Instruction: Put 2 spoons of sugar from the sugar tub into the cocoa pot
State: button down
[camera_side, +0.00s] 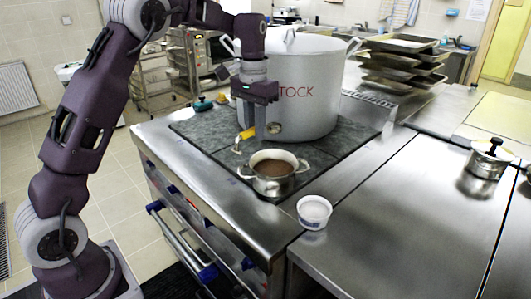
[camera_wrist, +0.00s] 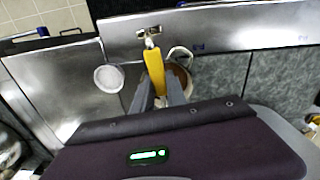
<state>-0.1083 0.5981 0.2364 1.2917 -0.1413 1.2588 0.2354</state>
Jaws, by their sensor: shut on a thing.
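My gripper (camera_side: 260,128) is shut on a spoon with a yellow handle (camera_wrist: 153,70). It holds the spoon in the air beside the cocoa pot (camera_side: 272,185), a small two-handled metal pot with brown liquid. In the side view the spoon's metal end (camera_side: 237,149) is left of the pot's rim and above it. I cannot tell whether the spoon's bowl holds sugar. The sugar tub (camera_side: 314,223), small and white with white contents, stands at the front on the metal counter. It also shows in the wrist view (camera_wrist: 108,78), left of the spoon. The cocoa pot is partly hidden there.
A large stockpot (camera_side: 310,100) stands behind the cocoa pot on the dark cooktop (camera_side: 200,128). A teal object (camera_side: 203,105) lies left of it. A lidded pot (camera_side: 487,163) stands on the right counter. Stacked trays (camera_side: 400,65) are behind. The counter right of the tub is clear.

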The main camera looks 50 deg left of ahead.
dwell(0.5)
jog(key=w+d+f+m+t+y, duration=0.2)
jog(key=d+m, duration=0.4)
jog(key=m, duration=0.7)
jog(key=w+d+f+m+t+y, duration=0.2)
jog(key=w+d+m, duration=0.4)
jog(key=m, duration=0.8)
notch_tip(320, 180, down, 2)
jog(key=shift+w+d+f+y, duration=0.1)
jog(key=shift+w+d+y, duration=0.25)
jog(key=shift+d+y, duration=0.2)
jog(key=shift+a+f, duration=0.1)
notch_tip(320, 180, down, 7)
jog(key=shift+f, duration=0.15)
jog(key=shift+s, duration=0.1)
